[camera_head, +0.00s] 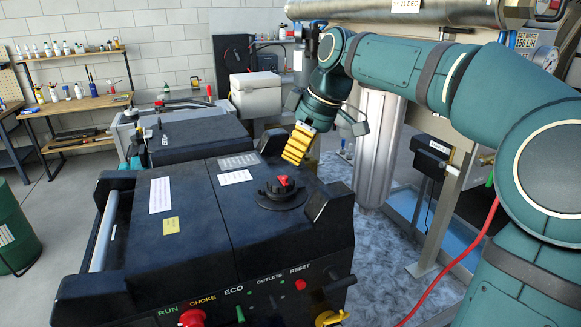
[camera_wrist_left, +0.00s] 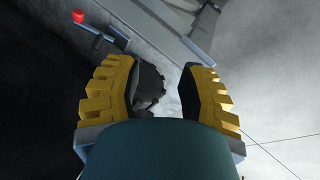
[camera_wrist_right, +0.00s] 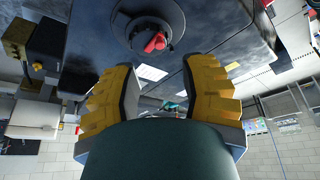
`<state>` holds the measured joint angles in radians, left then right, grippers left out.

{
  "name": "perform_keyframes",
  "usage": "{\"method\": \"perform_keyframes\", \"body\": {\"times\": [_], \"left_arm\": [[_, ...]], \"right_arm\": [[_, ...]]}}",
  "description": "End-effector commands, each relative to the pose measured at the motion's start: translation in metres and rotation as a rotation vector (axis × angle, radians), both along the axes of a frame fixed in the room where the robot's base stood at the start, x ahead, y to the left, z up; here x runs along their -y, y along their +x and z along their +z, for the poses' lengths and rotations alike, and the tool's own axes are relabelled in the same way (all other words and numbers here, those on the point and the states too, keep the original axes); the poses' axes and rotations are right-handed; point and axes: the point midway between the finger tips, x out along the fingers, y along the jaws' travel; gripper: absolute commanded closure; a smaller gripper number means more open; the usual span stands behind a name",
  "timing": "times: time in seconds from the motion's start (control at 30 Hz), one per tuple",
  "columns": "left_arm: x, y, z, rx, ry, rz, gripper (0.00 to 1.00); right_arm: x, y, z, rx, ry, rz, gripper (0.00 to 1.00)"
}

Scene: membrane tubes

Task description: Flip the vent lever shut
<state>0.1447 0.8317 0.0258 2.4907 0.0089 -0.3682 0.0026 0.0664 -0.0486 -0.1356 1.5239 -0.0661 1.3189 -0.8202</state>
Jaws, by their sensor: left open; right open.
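The vent lever (camera_head: 284,181) is a small red piece on the round black cap (camera_head: 283,195) on top of the dark generator (camera_head: 200,215). In the right wrist view the red lever (camera_wrist_right: 155,42) shows on its cap, just beyond my fingertips. My right gripper (camera_head: 302,150) is open with yellow fingers, above and just behind the cap, apart from the lever. My left gripper (camera_wrist_left: 160,68) is open in its wrist view, with no object clearly held; it is out of the head view. I cannot tell exactly how the lever is turned.
A white box (camera_head: 256,95) stands behind the generator. A tall metal cylinder (camera_head: 378,150) and frame stand to the right. A green drum (camera_head: 15,235) is at the left edge. A red-tipped handle (camera_wrist_left: 78,17) shows near my left gripper. The generator's top around the cap is mostly clear.

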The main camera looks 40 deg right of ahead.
Motion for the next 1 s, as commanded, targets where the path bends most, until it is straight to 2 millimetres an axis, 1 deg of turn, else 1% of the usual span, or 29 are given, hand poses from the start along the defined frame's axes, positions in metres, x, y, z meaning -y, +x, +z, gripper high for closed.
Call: {"method": "perform_keyframes", "body": {"times": [0.03,0.1,0.2,0.3,0.47,1.0], "left_arm": [[0.000,0.000,0.000,0.000,0.000,0.000,0.60],[0.000,0.000,0.000,0.000,0.000,0.000,0.60],[0.000,0.000,0.000,0.000,0.000,0.000,0.60],[0.000,0.000,0.000,0.000,0.000,0.000,0.60],[0.000,0.000,0.000,0.000,0.000,0.000,0.60],[0.000,0.000,0.000,0.000,0.000,0.000,0.60]], "right_arm": [[0.002,-0.003,0.010,0.003,-0.001,-0.001,0.57],[0.005,-0.007,0.021,0.003,0.000,-0.001,0.57],[0.007,-0.011,0.033,0.000,0.000,0.000,0.57],[0.009,-0.014,0.041,-0.001,-0.001,0.000,0.57],[0.010,-0.016,0.046,-0.001,0.000,0.000,0.57],[0.010,-0.016,0.046,-0.002,0.000,0.000,0.57]]}}
